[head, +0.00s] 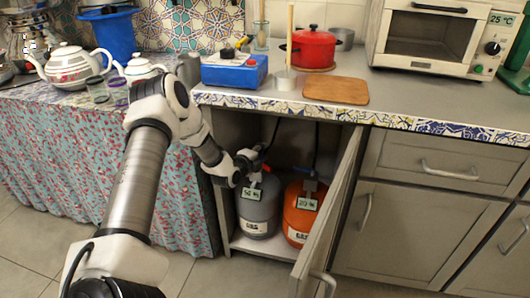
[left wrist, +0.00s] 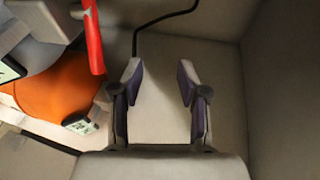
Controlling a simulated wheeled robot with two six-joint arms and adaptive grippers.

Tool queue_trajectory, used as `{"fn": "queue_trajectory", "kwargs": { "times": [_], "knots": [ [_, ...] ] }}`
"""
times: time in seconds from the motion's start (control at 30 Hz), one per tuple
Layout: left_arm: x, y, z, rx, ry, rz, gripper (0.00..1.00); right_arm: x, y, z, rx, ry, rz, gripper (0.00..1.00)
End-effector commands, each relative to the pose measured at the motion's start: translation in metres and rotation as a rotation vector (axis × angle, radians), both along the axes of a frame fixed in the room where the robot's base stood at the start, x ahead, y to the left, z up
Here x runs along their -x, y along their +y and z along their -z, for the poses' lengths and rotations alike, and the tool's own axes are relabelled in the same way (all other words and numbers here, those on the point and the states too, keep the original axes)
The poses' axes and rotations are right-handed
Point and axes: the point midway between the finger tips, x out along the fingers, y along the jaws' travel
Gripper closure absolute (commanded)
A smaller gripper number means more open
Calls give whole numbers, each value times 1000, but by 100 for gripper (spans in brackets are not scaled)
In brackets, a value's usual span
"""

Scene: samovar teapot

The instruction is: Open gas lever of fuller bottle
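A grey gas bottle (head: 258,208) and an orange gas bottle (head: 305,222) stand side by side inside the open cabinet. The grey one's tag (head: 253,194) seems to read 50 %, the orange one's tag (head: 306,204) about 23 %. My left gripper (head: 260,157) is at the top of the grey bottle, partly hiding its valve. In the left wrist view the gripper (left wrist: 160,85) is open, with nothing between its fingers. A red lever (left wrist: 94,36) shows left of the fingers there, apart from them, near the orange bottle (left wrist: 62,88). My right gripper is not in view.
The open cabinet door (head: 330,215) stands to the right of the bottles. The countertop (head: 400,96) is above, with a blue box (head: 234,72), red pot (head: 312,49) and wooden board (head: 336,91). A black hose (left wrist: 165,17) runs behind the fingers.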

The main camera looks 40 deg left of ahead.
Motion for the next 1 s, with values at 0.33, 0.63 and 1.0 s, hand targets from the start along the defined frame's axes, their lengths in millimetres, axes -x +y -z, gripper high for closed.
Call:
{"fn": "queue_trajectory", "kwargs": {
  "times": [0.33,0.63,1.0],
  "knots": [
    [34,4,1,8,14,-13,58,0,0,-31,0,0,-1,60],
    [58,3,-4,6,14,-8,58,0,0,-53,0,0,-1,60],
    [64,2,-2,4,12,-4,58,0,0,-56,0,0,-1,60]
  ]
}}
